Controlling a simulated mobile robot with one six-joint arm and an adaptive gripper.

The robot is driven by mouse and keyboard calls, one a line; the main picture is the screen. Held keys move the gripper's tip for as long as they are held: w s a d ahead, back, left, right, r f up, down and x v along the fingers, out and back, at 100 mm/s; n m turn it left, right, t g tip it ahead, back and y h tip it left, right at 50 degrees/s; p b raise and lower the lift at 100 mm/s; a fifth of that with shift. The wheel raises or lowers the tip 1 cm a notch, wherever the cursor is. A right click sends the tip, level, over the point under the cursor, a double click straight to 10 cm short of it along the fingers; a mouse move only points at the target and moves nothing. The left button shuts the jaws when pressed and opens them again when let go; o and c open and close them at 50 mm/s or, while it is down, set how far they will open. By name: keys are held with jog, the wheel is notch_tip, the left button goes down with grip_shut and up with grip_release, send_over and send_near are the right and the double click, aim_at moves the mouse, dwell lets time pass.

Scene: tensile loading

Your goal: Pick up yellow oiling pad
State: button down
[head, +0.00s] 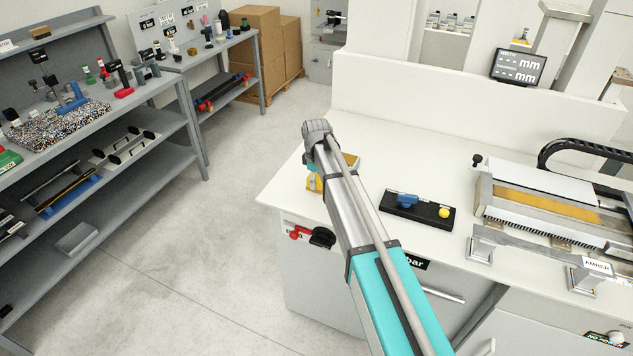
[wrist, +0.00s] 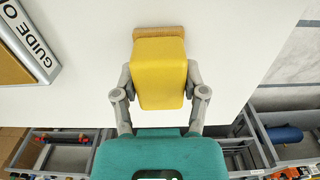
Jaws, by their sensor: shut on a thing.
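The yellow oiling pad (wrist: 160,80) is a rounded yellow block in the middle of the wrist view, with a tan, wood-coloured strip along its far edge. My gripper (wrist: 159,88) has a grey finger against each side of the pad and is shut on it. White surface shows around the pad; I cannot tell whether it touches that surface. In the head view my arm hides most of the gripper, at the far-left corner of the white bench (head: 430,150). Small yellow patches show on both sides of the arm there, but which belongs to the pad is unclear.
A black tray (head: 418,209) with a blue piece and a yellow ball lies right of my arm. A machine with an amber strip (head: 548,205) stands further right. Grey shelves (head: 160,100) stand at the left across open floor. A labelled frame (wrist: 30,45) is left in the wrist view.

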jog(key=shift+r+p, duration=0.95)
jog(key=shift+p, duration=0.05)
jog(key=s+d+r+p, duration=0.4)
jog(key=s+r+p, duration=0.7)
jog(key=s, duration=0.2)
jog(key=shift+s, duration=0.2)
jog(key=c, duration=0.7)
grip_release()
jog(key=shift+c, duration=0.2)
jog(key=c, duration=0.4)
